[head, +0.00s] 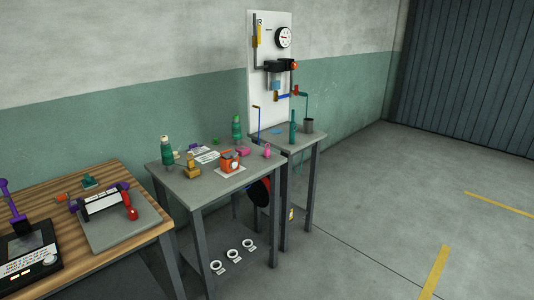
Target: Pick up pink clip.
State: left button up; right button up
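Two small pink things are on the grey middle table (214,187). One pink piece (243,152) lies low behind the orange device. The other pink piece (267,151) stands more upright near the table's right corner. Both are too small to tell which one is the pink clip. Neither of my grippers is in view, and nothing is seen touching either piece.
Near the pink pieces are an orange device (230,162), a brass-coloured piece (192,169) and two green bottles (166,151) (237,128). A wooden bench (88,255) stands left. A grey table (290,141) with a gauge board (270,80) stands behind. The floor at right is clear.

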aim_at(266, 152)
jog(key=i+l+u, duration=0.15)
jog(key=i, duration=0.25)
jog(key=i+l+u, duration=0.1)
jog(key=i+l, duration=0.3)
